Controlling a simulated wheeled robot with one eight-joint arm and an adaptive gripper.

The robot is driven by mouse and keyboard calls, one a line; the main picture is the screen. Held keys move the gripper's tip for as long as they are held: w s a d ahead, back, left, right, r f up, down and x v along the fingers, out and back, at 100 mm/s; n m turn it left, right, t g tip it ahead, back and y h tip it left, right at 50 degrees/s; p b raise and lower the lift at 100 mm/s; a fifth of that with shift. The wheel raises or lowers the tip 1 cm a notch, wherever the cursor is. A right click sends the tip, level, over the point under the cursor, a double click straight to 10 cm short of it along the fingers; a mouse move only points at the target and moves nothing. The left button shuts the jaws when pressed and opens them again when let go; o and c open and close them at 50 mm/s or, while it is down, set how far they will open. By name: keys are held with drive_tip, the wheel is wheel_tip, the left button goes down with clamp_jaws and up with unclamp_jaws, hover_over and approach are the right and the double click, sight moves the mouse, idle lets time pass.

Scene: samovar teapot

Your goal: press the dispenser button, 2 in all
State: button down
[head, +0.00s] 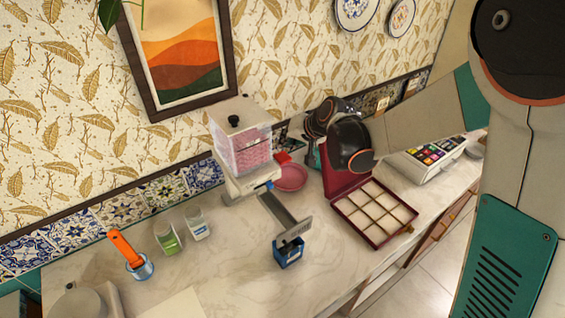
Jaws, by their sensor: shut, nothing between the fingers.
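The dispenser (241,140) stands against the tiled wall, a clear bin of pink pieces with a black-knobbed lid on a pale base. A red block (283,158), which looks like its button, shows at the right of the base. A grey chute (284,213) slopes from the base toward a small blue box (288,255) on the counter. My gripper (293,146) reaches in from the right, its dark, shut fingers close to the red block. The fingers are small and partly hidden, so I cannot tell whether they touch it.
A pink dish (291,178) sits right of the dispenser. An open maroon compartment box (350,222) and a tea-packet box (428,158) stand further right. Two glasses (168,240) (197,226) and an orange-handled tool in a blue cup (140,268) stand left. The counter front is mostly clear.

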sight(282, 153)
drive_tip(key=shift+f+b, duration=0.4)
drive_tip(key=shift+f, duration=0.5)
drive_tip(key=shift+f, duration=0.1)
idle(0.7)
drive_tip(key=shift+f+b, duration=0.25)
drive_tip(key=shift+b, duration=0.15)
drive_tip(key=shift+f+b, duration=1.15)
drive_tip(key=shift+f, duration=0.15)
idle(1.3)
drive_tip(key=shift+r, duration=0.15)
drive_tip(key=shift+r+p, duration=1)
drive_tip(key=shift+r, duration=0.55)
drive_tip(key=shift+r+p, duration=1.55)
drive_tip(key=shift+r, duration=0.95)
